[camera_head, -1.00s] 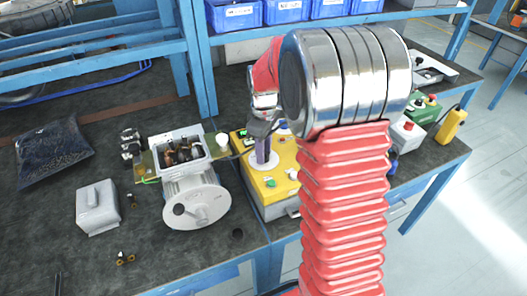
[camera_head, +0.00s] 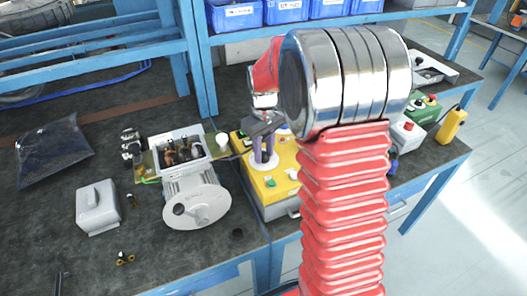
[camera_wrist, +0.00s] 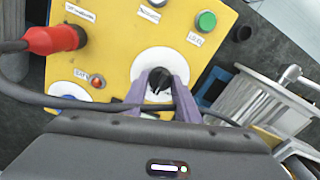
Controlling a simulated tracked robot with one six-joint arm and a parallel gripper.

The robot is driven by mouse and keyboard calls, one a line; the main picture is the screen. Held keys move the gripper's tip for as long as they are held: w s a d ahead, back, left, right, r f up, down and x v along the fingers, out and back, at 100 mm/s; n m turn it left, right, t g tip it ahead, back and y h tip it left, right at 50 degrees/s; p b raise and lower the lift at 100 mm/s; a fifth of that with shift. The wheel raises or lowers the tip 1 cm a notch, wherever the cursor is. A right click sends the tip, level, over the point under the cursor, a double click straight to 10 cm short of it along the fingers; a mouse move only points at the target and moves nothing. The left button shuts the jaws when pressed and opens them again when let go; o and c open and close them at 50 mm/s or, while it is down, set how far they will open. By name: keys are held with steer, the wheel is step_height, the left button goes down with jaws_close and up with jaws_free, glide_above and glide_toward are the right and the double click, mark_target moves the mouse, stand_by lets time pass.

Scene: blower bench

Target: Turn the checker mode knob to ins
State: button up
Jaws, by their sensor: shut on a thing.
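The checker is a yellow box (camera_head: 263,196) right of the motor in the head view, and its panel (camera_wrist: 115,50) fills much of the wrist view. The black mode knob (camera_wrist: 158,84) stands on a round white dial (camera_wrist: 162,60). My gripper (camera_wrist: 159,90) has its two purple fingers shut on the knob from both sides. In the head view my gripper (camera_head: 264,155) reaches down onto the dial. The dial's marks are not readable, so I cannot tell which mode the knob points to. My fingers and palm hide the dial's lower part.
A green button (camera_wrist: 206,21), a red lamp (camera_wrist: 97,82) and a red plug (camera_wrist: 55,39) sit around the dial. A dark cable (camera_wrist: 60,102) crosses in front of my palm. The grey motor (camera_head: 196,202) with its open terminal box stands left of the checker.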

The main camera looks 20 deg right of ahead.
mark_target(263, 151)
steer(key=o, duration=1)
steer(key=shift+o, duration=0.2)
steer(key=shift+r, duration=0.1)
step_height(263, 151, up, 14)
steer(key=shift+f, duration=0.2)
steer(key=shift+w, duration=0.1)
steer(key=s+a+m+t, duration=0.1)
steer(key=s+a, duration=0.4)
steer(key=s, duration=0.7)
steer(key=s+a+r+m+t, duration=0.1)
steer(key=s+a+t, duration=0.3)
steer(key=s, duration=0.8)
steer(key=shift+s+a+r+m+t, duration=0.15)
steer(key=shift+s+a+m+t, duration=0.15)
steer(key=shift+a+m, duration=0.55)
